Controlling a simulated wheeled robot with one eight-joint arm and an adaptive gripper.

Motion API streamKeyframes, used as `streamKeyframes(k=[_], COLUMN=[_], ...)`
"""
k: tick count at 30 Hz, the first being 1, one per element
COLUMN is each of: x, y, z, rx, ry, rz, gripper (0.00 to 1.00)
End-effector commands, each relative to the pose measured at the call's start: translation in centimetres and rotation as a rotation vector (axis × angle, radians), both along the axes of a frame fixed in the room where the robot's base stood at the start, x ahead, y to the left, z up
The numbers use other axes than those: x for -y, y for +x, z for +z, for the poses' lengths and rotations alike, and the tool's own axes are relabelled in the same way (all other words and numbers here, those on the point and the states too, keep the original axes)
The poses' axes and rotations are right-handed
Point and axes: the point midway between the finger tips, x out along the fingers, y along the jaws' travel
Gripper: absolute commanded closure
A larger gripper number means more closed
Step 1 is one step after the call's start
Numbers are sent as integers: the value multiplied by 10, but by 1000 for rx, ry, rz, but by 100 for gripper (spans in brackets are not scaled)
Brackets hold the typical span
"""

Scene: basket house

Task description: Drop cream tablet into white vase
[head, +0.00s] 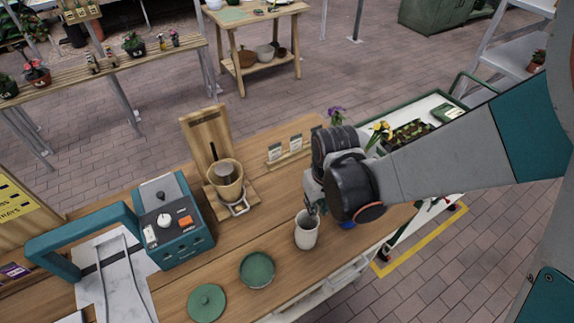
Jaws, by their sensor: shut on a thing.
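The white vase (307,233) stands upright on the wooden counter, near its front edge. My gripper (313,207) points down at the mouth of the vase, with its fingertips at or just above the rim. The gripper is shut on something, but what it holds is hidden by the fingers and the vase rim. I cannot make out the cream tablet in this view. I cannot tell whether the fingers touch the vase.
On the wooden counter (175,290) are a green dish (257,269), a green lid (207,302), a teal scale (173,222) and a wooden stand with a cup (226,180). A small card holder (288,151) stands behind the vase. A plant cart (438,112) is at the right.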

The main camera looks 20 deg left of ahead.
Motion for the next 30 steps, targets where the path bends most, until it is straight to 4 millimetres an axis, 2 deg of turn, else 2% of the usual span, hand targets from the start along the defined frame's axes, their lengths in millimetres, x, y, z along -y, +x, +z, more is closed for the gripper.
streamKeyframes(k=[15,26,27,30], x=[1,1,1,1], y=[2,2,2,2], z=[-53,-58,-58,-58], rx=[0,0,0,0], ry=[-1,0,0,0], rz=[-3,-4,-4,-4], gripper=[91,91,79,60])
